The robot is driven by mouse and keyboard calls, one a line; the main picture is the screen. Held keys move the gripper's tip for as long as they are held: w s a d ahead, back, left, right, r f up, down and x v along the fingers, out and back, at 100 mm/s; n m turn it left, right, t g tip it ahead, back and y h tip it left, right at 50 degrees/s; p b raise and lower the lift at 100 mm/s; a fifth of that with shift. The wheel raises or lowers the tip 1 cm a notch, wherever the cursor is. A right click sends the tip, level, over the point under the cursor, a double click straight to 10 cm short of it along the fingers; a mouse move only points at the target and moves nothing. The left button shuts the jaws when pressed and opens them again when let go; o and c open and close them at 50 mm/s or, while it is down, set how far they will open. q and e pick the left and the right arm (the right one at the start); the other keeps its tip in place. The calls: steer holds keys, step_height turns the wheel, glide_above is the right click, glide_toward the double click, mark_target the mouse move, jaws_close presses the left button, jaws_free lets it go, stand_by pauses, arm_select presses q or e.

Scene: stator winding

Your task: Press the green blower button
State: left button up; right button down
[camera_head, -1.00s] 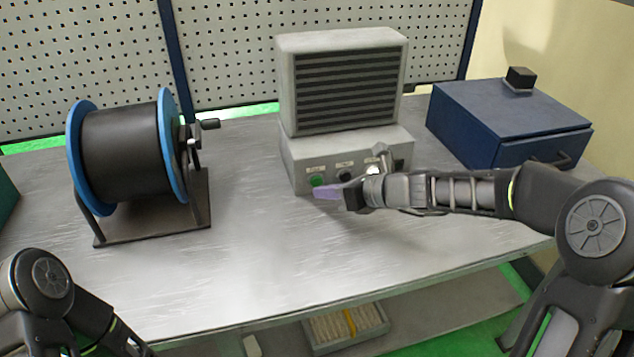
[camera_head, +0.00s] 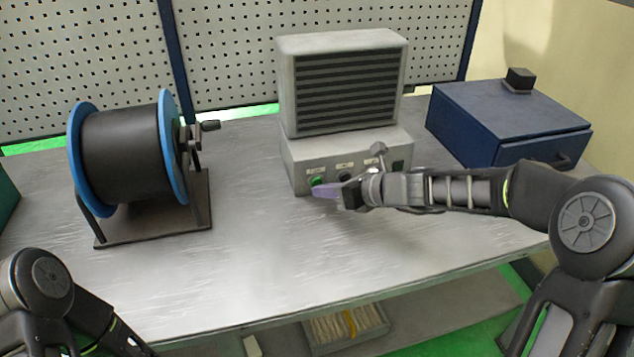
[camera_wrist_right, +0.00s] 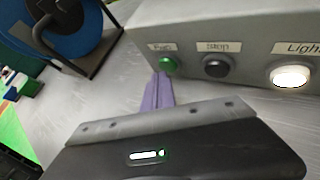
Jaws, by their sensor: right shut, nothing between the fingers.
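The blower (camera_head: 340,82) is a light grey box with dark louvres on a control base. The green button (camera_head: 316,181) is at the left of the base's front face. It also shows in the right wrist view (camera_wrist_right: 168,66) under a label that seems to read "Fan". My right gripper (camera_head: 318,189) is shut and empty, its purple fingertips just below and in front of the green button. In the right wrist view the fingertips (camera_wrist_right: 160,80) appear right at the button's lower edge; I cannot tell whether they touch. My left gripper is out of view; only its arm shows at lower left.
A black "Stop" button (camera_wrist_right: 215,66) and a lit white light button (camera_wrist_right: 291,75) sit right of the green one. A blue-flanged cable reel (camera_head: 125,155) stands left on the metal bench (camera_head: 250,260). A blue box (camera_head: 490,120) stands right. The bench's middle is clear.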

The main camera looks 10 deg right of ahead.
steer(key=shift+w, duration=0.4)
stand_by(0.7)
stand_by(0.3)
steer(key=shift+s, duration=0.8)
steer(key=shift+s, duration=0.1)
steer(key=shift+s+b, duration=0.4)
steer(key=shift+s, duration=0.15)
steer(key=shift+s+d+b, duration=0.15)
steer(key=shift+s+b, duration=0.2)
steer(key=shift+s, duration=1.5)
